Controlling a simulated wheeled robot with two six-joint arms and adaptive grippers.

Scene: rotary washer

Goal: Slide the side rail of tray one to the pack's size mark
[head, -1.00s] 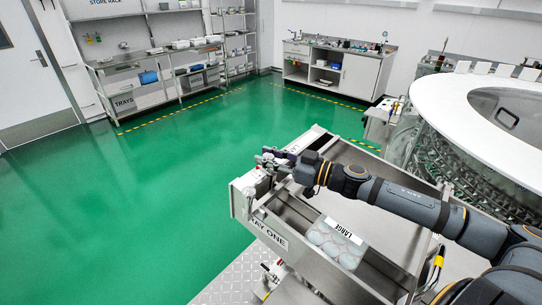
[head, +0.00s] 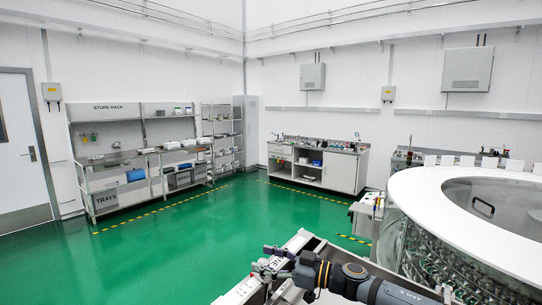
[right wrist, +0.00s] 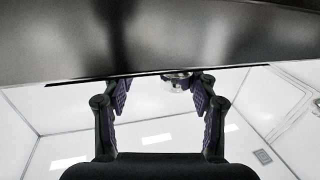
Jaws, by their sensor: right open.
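The metal tray (head: 302,239) shows at the bottom of the head view, mostly cut off by the frame. My right gripper (head: 268,260) is over its left end. In the right wrist view the right gripper (right wrist: 160,90) is open, its two fingers spread below a broad dark panel (right wrist: 160,35). A small shiny round part (right wrist: 178,82) shows between the fingers near the right one; I cannot tell whether they touch it. I cannot tell whether the panel is the side rail or tray wall. The pack and size mark are out of view. My left gripper is not in view.
A large round glass-walled washer with a white top (head: 410,196) stands right of the tray. A store rack (head: 140,165) and a bench (head: 345,172) stand at the far walls. The green floor (head: 190,255) left of the tray is clear.

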